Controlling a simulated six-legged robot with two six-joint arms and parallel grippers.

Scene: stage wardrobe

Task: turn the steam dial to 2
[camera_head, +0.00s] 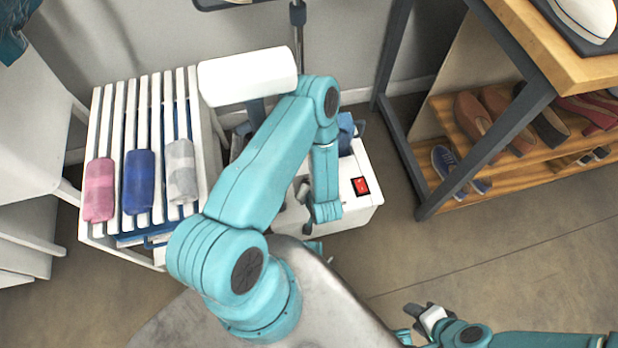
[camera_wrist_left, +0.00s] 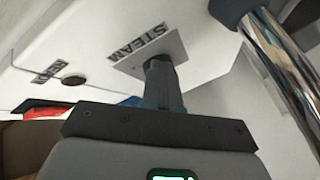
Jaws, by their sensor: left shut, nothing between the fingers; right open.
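The steamer's white base (camera_head: 352,165) stands on the floor beyond my left arm, with a red switch (camera_head: 360,186) on top. In the left wrist view a grey plate marked STEAM (camera_wrist_left: 143,41) is on its white housing (camera_wrist_left: 70,35). My left gripper (camera_wrist_left: 164,68) is shut, with its dark fingertips at the plate's lower edge. The steam dial is hidden behind the fingertips, so I cannot read its setting or tell whether they touch it. My right gripper (camera_head: 420,312) is open and empty over the floor at lower right.
A white slatted rack (camera_head: 100,130) with pink (camera_head: 100,190), blue (camera_head: 139,182) and grey (camera_head: 181,172) rolls stands left. A shoe shelf (camera_head: 520,175) with a dark frame stands right. A shiny metal pole (camera_wrist_left: 278,62) rises close beside the left gripper.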

